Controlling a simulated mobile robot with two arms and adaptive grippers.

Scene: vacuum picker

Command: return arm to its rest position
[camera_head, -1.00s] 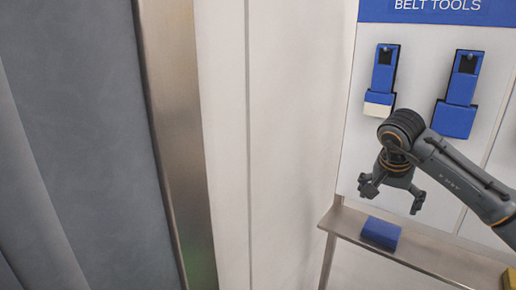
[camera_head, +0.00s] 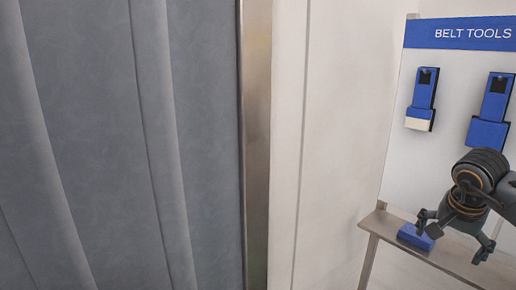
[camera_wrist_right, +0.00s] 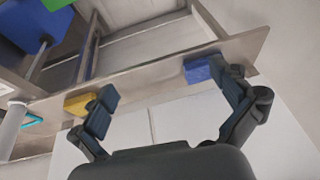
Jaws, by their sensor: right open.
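My right gripper (camera_head: 455,240) is at the lower right of the head view, in front of the metal shelf (camera_head: 378,222). Its fingers are spread and nothing is between them. In the right wrist view the open fingers of my right gripper (camera_wrist_right: 172,95) show at left and right with empty space between. A blue block (camera_head: 412,236) lies on the shelf, partly behind a finger in the head view. It also shows in the right wrist view (camera_wrist_right: 198,70), beside the right finger. My left gripper is not in view.
A board with a blue "BELT TOOLS" sign (camera_head: 460,33) carries two blue holders (camera_head: 421,98) (camera_head: 489,112). Grey curtain-like panels (camera_head: 100,140) and a metal post (camera_head: 256,140) fill the left. A yellow block (camera_wrist_right: 78,103) sits on the shelf in the wrist view.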

